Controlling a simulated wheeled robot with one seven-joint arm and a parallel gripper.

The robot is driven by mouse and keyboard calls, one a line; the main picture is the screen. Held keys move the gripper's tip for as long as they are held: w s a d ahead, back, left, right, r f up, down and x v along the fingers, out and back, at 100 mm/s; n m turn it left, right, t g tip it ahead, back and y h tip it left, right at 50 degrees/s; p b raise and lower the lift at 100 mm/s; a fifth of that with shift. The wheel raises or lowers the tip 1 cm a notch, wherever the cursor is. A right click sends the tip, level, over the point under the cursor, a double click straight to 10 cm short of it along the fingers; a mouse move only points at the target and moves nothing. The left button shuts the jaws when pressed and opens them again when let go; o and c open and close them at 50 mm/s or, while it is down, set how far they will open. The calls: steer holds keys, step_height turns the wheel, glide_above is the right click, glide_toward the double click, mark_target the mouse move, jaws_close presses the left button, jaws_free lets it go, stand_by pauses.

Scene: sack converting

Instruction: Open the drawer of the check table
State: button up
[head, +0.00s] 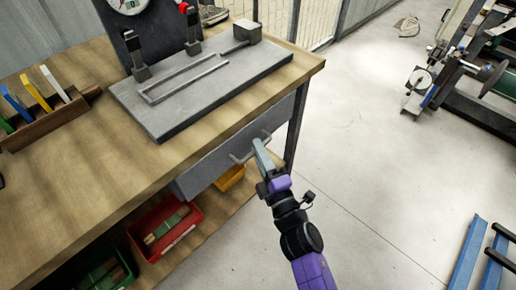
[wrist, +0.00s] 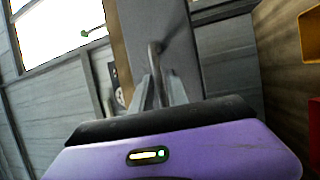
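The check table (head: 110,165) has a wooden top, with a grey drawer (head: 215,165) under its front edge. The drawer has a grey bar handle (head: 240,158). My gripper (head: 262,145) is at the handle, with its grey fingers pointing at the drawer front. In the wrist view, the fingers (wrist: 160,92) stand close together on both sides of the handle bar (wrist: 156,62) and look shut on it. Any thin gap at the bar is too small to see. The drawer front shows no clear opening above it.
A grey plate fixture (head: 215,88) and a rack with coloured tools (head: 45,120) stand on the tabletop. Red (head: 165,228) and yellow (head: 230,178) bins sit on the shelf below. The floor (head: 370,170) in front is clear. Blue rails (head: 468,255) lie at the lower right.

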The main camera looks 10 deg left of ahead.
steer(key=shift+w+a+r, duration=0.1)
steer(key=shift+w+a, duration=0.15)
steer(key=shift+w, duration=0.1)
jaws_close()
stand_by(1.2)
